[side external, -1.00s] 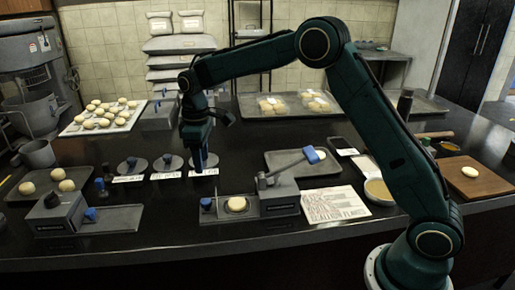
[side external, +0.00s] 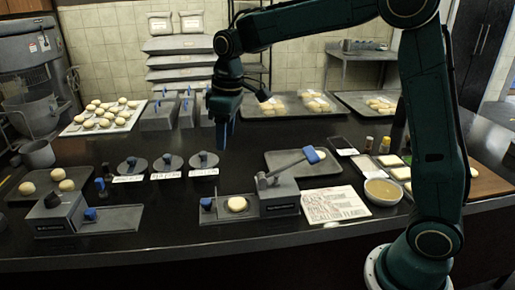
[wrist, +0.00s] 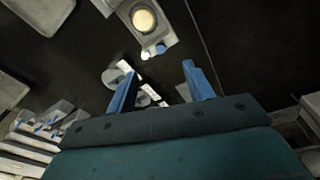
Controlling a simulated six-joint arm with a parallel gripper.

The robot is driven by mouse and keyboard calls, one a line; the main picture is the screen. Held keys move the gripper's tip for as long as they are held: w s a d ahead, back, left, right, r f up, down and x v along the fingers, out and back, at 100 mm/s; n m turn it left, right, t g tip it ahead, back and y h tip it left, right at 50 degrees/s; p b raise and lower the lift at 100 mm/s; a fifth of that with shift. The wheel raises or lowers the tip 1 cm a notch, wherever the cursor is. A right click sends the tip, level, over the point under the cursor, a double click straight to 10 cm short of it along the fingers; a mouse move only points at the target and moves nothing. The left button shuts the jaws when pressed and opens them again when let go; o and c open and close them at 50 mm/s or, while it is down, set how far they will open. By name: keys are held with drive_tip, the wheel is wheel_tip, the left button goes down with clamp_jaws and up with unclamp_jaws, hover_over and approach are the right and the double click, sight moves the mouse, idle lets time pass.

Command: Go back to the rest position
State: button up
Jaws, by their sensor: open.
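My gripper (side external: 223,136) hangs in the air above the dark counter in the side external view, behind the lever press and clear of everything. In the wrist view its two blue fingers (wrist: 160,90) stand apart with nothing between them. The press (side external: 277,197) has a raised blue-handled lever. A pale round dough piece (side external: 237,204) lies on its plate, and this dough also shows in the wrist view (wrist: 143,19).
Labelled round discs (side external: 167,163) stand in a row left of the press. A second machine (side external: 62,215) is at front left. Trays of dough (side external: 100,117) are farther back. A bowl (side external: 382,191) and printed sheet (side external: 335,205) are at right.

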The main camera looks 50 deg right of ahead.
drive_tip(key=s+d+r+m+t, duration=0.1)
drive_tip(key=s+r, duration=0.2)
drive_tip(key=s, duration=0.4)
drive_tip(key=s+d+r+m+t, duration=0.1)
drive_tip(key=s+r, duration=0.2)
drive_tip(key=s, duration=0.4)
drive_tip(key=s+f+m+t, duration=0.2)
drive_tip(key=s+f+m, duration=0.1)
drive_tip(key=s, duration=1)
drive_tip(key=shift+s+d+f, duration=0.15)
drive_tip(key=shift+s+f, duration=0.1)
drive_tip(key=shift+s, duration=0.15)
